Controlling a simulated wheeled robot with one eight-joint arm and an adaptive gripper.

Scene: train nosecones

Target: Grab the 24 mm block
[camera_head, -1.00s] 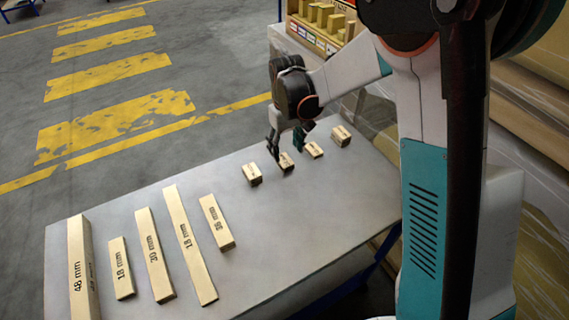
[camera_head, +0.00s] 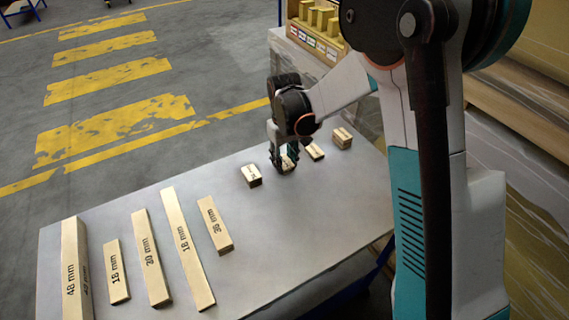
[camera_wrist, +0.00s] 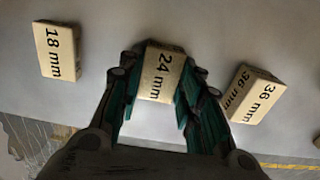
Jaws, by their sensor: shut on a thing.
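The 24 mm block (camera_wrist: 161,74) is a small pale wooden block with its printed label facing up. In the wrist view it sits between the teal fingers of my gripper (camera_wrist: 158,98), which is shut on it from both sides. In the head view my gripper (camera_head: 283,160) points down over the far part of the table, and the 24 mm block (camera_head: 289,165) is partly hidden by the fingers. The block appears to be at the table surface; I cannot tell any lift.
In the wrist view an 18 mm block (camera_wrist: 57,51) lies to the left and a 36 mm block (camera_wrist: 251,93) to the right. Several longer blocks, including a 48 mm one (camera_head: 75,265), lie on the near left of the grey table (camera_head: 285,235). A sorting rack (camera_head: 318,28) stands behind.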

